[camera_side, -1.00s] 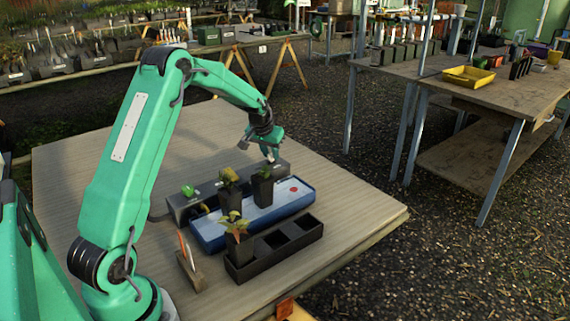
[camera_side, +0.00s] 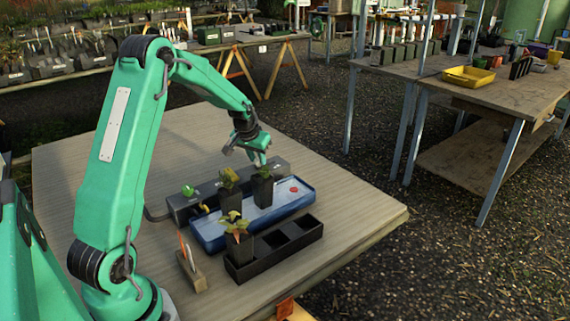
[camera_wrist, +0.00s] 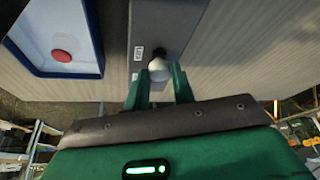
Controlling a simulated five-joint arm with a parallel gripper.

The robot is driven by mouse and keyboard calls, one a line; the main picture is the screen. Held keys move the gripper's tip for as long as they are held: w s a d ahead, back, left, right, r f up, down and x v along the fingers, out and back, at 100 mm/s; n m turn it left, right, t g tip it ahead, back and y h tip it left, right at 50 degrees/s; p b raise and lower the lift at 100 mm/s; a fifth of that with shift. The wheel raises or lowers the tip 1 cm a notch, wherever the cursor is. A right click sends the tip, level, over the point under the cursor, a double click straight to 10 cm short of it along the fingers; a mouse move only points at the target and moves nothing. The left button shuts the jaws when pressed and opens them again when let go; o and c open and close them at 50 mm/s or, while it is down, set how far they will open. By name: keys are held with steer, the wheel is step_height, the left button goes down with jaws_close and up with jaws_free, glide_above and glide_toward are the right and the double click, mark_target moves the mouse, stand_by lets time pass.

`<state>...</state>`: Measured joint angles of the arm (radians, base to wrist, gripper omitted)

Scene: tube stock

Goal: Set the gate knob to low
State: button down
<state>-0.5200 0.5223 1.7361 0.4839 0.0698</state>
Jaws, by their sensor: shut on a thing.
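A grey box (camera_side: 180,211) stands behind the blue tray on the bench. Its grey top also shows in the wrist view (camera_wrist: 150,18), with small white labels. The gate knob (camera_wrist: 159,68), a pale rounded cap with a dark part behind it, sits between my two green fingers in the wrist view. My gripper (camera_wrist: 160,82) is shut on it. In the side view my gripper (camera_side: 261,162) is low over the right end of the box. The knob's setting cannot be read.
The blue tray (camera_side: 205,243) has a pale floor and a red disc (camera_side: 294,190). Potted plants (camera_side: 263,192) stand in it, close to my gripper. A black rack (camera_side: 270,262) with another plant lies in front. Bench space at the right is clear.

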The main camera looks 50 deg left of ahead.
steer(key=c, duration=1.3)
jaws_free()
steer(key=shift+s+a, duration=0.15)
steer(key=shift+s, duration=0.15)
steer(key=shift+c, duration=0.2)
steer(key=shift+o, duration=0.9)
steer(key=shift+w, duration=0.1)
steer(key=v, duration=0.8)
